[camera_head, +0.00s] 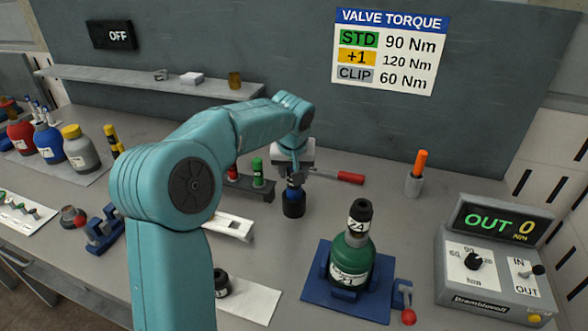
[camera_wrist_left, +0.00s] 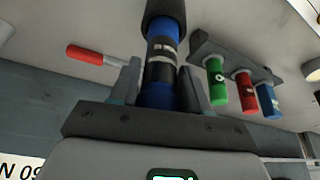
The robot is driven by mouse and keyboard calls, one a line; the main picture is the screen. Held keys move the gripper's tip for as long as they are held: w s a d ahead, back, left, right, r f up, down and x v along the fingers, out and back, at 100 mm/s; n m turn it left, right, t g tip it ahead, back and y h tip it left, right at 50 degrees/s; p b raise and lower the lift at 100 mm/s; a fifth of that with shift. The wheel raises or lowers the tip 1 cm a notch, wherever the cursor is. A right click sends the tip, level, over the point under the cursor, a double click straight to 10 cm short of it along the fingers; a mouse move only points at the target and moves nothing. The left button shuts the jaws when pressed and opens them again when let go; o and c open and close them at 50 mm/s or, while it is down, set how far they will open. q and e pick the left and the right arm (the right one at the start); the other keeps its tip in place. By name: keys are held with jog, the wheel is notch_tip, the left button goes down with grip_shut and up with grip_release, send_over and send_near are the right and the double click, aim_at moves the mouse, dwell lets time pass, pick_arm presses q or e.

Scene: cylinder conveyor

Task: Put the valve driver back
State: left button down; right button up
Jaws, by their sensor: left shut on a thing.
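My left gripper (camera_head: 293,168) is shut on an upright blue-and-black driver (camera_head: 293,205), which I take to be the valve driver. In the left wrist view the driver (camera_wrist_left: 162,55) stands between the two fingers of the gripper (camera_wrist_left: 160,92). I cannot tell whether its black lower end touches the bench. A dark rack (camera_head: 262,194) stands just left of it, with a green driver (camera_head: 257,172) and a red driver (camera_head: 232,173). The left wrist view shows the rack (camera_wrist_left: 205,45) with green, red and blue pieces. My right gripper is not in view.
A green cylinder (camera_head: 345,260) stands in a blue cradle (camera_head: 315,290) at front right. A control box (camera_head: 495,265) reads OUT 0. A red-handled tool (camera_head: 350,177) lies behind the driver. An orange-topped tool (camera_head: 421,162) stands in a grey cup. Several cylinders stand far left.

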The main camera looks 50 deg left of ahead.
pick_arm(q)
jog(key=shift+f+b, duration=0.8)
jog(key=shift+f, duration=0.15)
jog(key=shift+c, duration=2.3)
grip_release()
jog(key=shift+f, duration=0.1)
jog(key=shift+r+p, duration=2.45)
jog(key=shift+r, duration=0.65)
jog(key=shift+f, duration=0.1)
